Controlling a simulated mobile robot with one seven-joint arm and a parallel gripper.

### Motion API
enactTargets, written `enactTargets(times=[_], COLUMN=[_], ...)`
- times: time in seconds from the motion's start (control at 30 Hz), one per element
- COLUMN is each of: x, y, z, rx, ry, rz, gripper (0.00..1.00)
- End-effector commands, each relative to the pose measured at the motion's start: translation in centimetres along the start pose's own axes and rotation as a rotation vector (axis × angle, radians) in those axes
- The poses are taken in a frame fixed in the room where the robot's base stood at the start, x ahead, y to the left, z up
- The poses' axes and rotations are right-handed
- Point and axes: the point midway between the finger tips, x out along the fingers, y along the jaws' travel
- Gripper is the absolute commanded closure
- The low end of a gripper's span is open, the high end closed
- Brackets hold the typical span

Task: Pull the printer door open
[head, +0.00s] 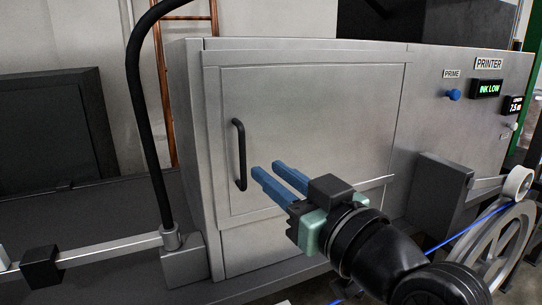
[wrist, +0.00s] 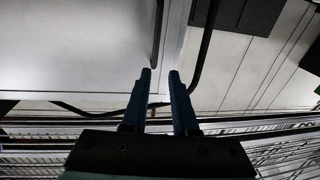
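The printer (head: 430,80) is a grey metal cabinet with a closed door (head: 310,110) on its front. A black vertical handle (head: 239,155) is near the door's left edge. My gripper (head: 267,170) has two blue fingers that are apart, with nothing visible between them. In the head view its tips are to the right of the handle's lower part, apart from it in the picture. In the wrist view the gripper (wrist: 160,72) points toward the handle (wrist: 157,35), whose lower end appears close to the left fingertip. I cannot tell whether they touch.
A black curved tube (head: 140,100) rises left of the door from a metal bracket (head: 180,250). On the right are a grey box (head: 437,195), a spool wheel (head: 505,245) and blue cable (head: 465,230).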

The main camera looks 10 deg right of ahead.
Motion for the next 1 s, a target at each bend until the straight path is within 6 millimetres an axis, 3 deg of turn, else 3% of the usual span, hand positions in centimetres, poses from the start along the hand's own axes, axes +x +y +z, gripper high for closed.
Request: enactTargets(times=[0.1, 0.27, 0.37, 0.8, 1.0], x=[-0.8, -0.5, 0.7, 9.5, 11.4], y=[0.6, 0.6, 0.4, -0.4, -0.5], z=[1.7, 2.1, 2.0, 2.3, 2.6], rx=[0.026, 0.035, 0.037, 0.036, 0.036], ry=[-0.04, -0.052, -0.051, -0.051, -0.049], rz=[-0.057, -0.085, -0.087, -0.084, -0.082], gripper=[0.73, 0.73, 0.73, 0.73, 0.73])
